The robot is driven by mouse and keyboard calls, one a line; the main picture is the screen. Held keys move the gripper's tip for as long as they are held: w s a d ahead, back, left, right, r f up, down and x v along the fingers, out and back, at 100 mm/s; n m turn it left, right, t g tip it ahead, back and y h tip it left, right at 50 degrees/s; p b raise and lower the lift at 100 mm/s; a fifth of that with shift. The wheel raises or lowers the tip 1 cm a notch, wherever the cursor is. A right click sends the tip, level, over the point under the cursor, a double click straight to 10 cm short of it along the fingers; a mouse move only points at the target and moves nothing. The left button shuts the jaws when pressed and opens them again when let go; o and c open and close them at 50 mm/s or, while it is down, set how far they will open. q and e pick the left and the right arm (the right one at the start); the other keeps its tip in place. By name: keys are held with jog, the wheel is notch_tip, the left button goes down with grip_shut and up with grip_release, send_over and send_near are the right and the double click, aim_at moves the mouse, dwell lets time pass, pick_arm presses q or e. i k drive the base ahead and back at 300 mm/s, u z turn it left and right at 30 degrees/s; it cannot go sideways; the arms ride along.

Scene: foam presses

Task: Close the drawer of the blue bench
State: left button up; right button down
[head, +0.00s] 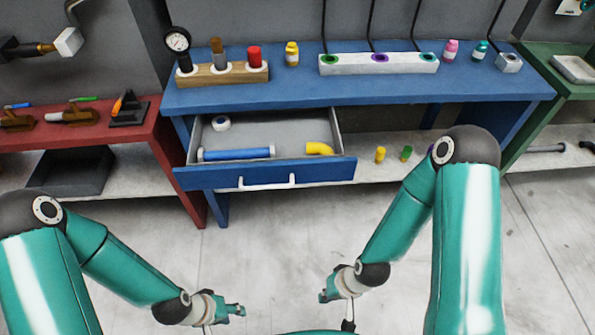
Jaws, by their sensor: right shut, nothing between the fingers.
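The blue bench (330,93) stands at the back middle. Its drawer (315,171) is pulled out toward me, and its inside shows. The white bar handle (267,184) is on the drawer's blue front. In the drawer lie a blue cylinder (237,154), a yellow elbow piece (319,148) and a white roll (221,123). My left gripper (238,310) is low in the view, apart from the drawer; its finger gap is too small to make out. My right gripper (325,292) is shut and empty, also apart from the drawer.
On the bench top stand a wooden block with a gauge (178,42), a white socket strip (378,68) and small bottles. Small yellow and green pieces sit on the lower shelf (375,172). A red bench (80,138) is at left, a green one (548,95) at right. The floor before the drawer is clear.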

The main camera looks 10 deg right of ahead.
aim_at(289, 129)
jog(key=k, duration=1.3)
jog(key=u, duration=0.8)
jog(key=i, duration=1)
jog(key=u, duration=0.05)
